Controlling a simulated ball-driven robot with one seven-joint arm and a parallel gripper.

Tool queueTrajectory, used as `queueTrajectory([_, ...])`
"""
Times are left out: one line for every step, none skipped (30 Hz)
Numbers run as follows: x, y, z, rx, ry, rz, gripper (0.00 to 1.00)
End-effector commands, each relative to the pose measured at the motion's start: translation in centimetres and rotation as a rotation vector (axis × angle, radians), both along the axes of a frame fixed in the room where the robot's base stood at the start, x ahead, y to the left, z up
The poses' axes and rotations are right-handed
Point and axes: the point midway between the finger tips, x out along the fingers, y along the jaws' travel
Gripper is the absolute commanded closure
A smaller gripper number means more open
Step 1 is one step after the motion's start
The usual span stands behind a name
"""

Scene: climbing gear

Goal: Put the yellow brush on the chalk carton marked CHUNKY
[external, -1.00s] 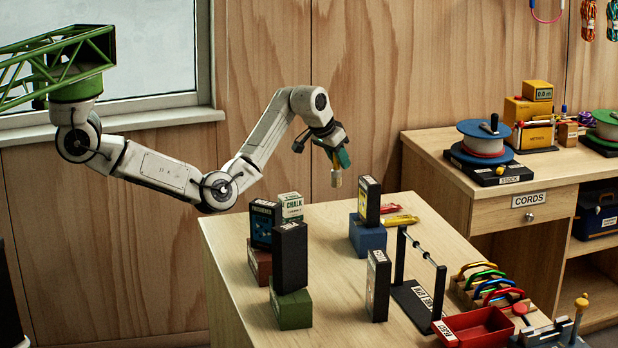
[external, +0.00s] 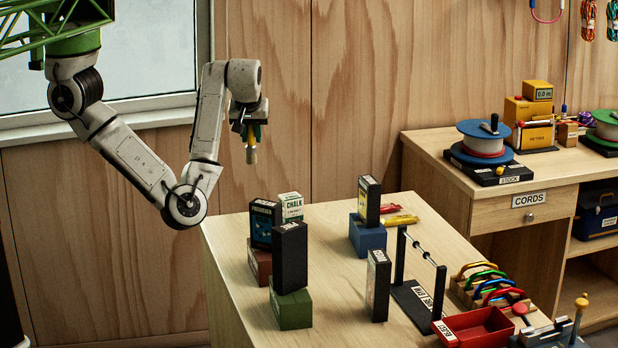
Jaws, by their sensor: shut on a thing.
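My gripper (external: 252,134) is shut on the yellow brush (external: 251,153), which hangs roughly upright below the fingers. The gripper hides the brush's upper part. It is in the air above and a little left of the chalk carton (external: 292,206), a pale carton with a green lower part at the back left of the table. CHALK is readable on it; the smaller word is too small to read. A dark box in front hides part of the carton.
Dark upright boxes stand near the carton, on a brown block (external: 259,262), a green block (external: 291,308) and a blue block (external: 367,236). Another box (external: 378,286) stands on the table. Red and yellow packets (external: 400,219) lie behind. A black rack (external: 420,280) stands right.

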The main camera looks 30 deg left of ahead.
Motion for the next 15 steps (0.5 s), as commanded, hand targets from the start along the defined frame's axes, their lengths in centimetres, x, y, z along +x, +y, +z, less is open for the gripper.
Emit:
queueTrajectory([0.3,0.1,-0.1,0.001,0.001,0.005,1.0])
queueTrajectory([0.6,0.0,-0.3,0.001,0.001,0.008,1.0])
queueTrajectory([1.1,-0.1,-0.6,0.003,0.001,0.009,1.0])
queueTrajectory([1.6,-0.1,-0.8,0.004,0.002,0.009,1.0])
queueTrajectory([2.1,-0.3,-1.1,0.004,0.003,0.01,1.0])
queueTrajectory([2.7,-0.5,-1.5,0.004,0.002,0.008,1.0])
queueTrajectory([3.2,-0.7,-1.7,0.004,0.002,0.009,1.0])
queueTrajectory([3.7,-0.8,-1.9,0.004,0.002,0.008,1.0])
queueTrajectory([4.3,-1.0,-2.3,0.004,0.003,0.009,1.0])
queueTrajectory([4.8,-1.1,-2.5,0.003,0.002,0.008,1.0])
queueTrajectory([5.2,-1.3,-2.7,0.002,0.001,0.007,1.0])
queueTrajectory([5.8,-1.5,-3.0,0.003,0.001,0.006,1.0])
queueTrajectory([6.3,-1.6,-3.2,0.002,0.002,0.009,1.0])
queueTrajectory([6.7,-1.7,-3.5,0.003,0.002,0.008,1.0])
queueTrajectory([7.3,-2.0,-3.7,0.002,0.001,0.007,1.0])
